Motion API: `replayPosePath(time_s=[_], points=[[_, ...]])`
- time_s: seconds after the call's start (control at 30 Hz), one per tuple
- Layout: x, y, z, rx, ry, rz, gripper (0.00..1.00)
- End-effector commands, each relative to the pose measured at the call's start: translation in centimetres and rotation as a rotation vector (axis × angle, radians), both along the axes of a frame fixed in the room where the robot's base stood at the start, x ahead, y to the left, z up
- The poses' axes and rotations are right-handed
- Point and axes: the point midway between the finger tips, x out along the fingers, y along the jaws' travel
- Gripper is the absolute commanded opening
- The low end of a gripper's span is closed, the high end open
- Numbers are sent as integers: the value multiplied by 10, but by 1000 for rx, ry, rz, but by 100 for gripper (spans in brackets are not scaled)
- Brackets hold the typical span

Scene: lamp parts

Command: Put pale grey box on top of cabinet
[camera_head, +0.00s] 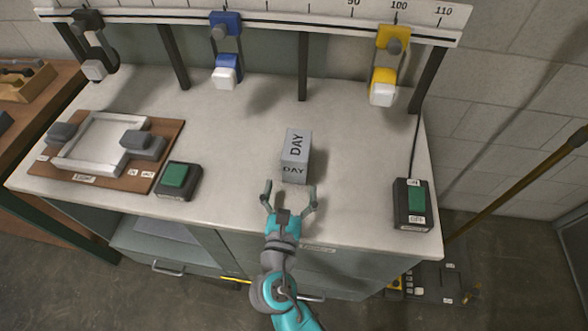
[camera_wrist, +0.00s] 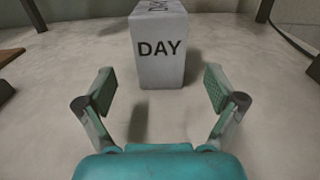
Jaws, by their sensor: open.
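The pale grey box (camera_head: 296,155) stands upright on the light worktop, marked DAY on its top and front. In the wrist view the box (camera_wrist: 159,55) is straight ahead, beyond the fingertips. My gripper (camera_head: 289,187) is open and empty at the front edge of the worktop, just short of the box and not around it. Its two fingers (camera_wrist: 160,82) are spread wide with bare worktop between them. The cabinet (camera_head: 290,262) appears to be the grey-green unit under the worktop (camera_head: 235,150), with drawers at the front; I cannot tell if another is meant.
A green-buttoned switch box (camera_head: 178,181) lies left of the box, and another green switch (camera_head: 411,205) at the right edge. A brown board with a frame (camera_head: 108,145) is at left. Blue (camera_head: 227,70) and yellow (camera_head: 385,85) hanging clamps are at the back. Worktop around the box is clear.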

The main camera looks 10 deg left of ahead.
Motion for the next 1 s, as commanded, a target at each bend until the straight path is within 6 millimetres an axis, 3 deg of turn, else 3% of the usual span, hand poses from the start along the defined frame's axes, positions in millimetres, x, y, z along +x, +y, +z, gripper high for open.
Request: replayPosePath(time_s=[0.1,0.3,1.0], points=[[-18,1,0,-1,1,3,93],[-31,1,0,0,0,1,93],[-32,1,0,0,0,0,93]])
